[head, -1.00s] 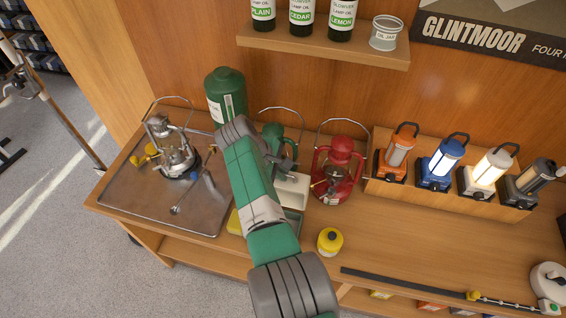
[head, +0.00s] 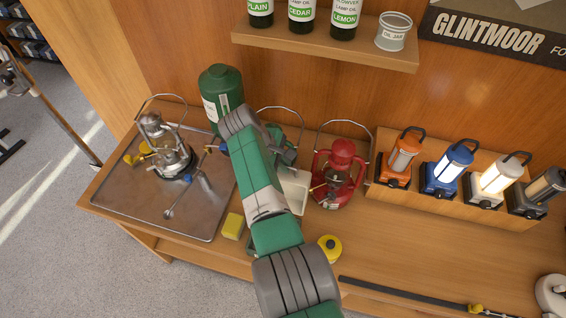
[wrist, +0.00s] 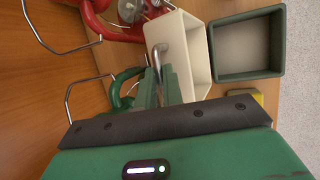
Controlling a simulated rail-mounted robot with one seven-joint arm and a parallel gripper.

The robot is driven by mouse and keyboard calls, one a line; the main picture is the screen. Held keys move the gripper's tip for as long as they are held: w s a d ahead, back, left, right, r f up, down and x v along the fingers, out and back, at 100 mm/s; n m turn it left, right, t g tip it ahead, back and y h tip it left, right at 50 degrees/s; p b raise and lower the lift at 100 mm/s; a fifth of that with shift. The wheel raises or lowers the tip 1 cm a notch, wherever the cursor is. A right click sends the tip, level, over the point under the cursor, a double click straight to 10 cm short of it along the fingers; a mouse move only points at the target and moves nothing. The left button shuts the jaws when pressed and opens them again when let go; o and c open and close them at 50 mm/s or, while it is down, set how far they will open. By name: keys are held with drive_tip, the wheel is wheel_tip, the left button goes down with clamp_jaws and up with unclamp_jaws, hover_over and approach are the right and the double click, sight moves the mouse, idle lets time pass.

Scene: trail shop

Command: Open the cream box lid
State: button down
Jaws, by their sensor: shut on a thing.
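The cream box part (head: 297,190) shows beside my arm in the head view, left of the red lantern. In the wrist view the cream part (wrist: 198,62) looks hollow and has a metal bar handle (wrist: 157,58) on its side. A dark green open box (wrist: 248,48) with an empty grey inside stands right beside it; I cannot tell whether they touch. My gripper (wrist: 160,82) is shut on the handle, with its fingertips at the handle's near end. In the head view my arm hides the fingers and much of the green box.
A red lantern (head: 338,178) and a green lantern (head: 285,150) stand close by. A metal tray (head: 150,205) with a silver lantern is at the left. Bare counter (head: 420,255) extends right.

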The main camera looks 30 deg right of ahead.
drive_tip(key=c, duration=1.5)
unclamp_jaws()
drive_tip(key=v, duration=0.7)
drive_tip(key=shift+a+r+p, duration=0.1)
drive_tip(key=shift+r+p, duration=0.3)
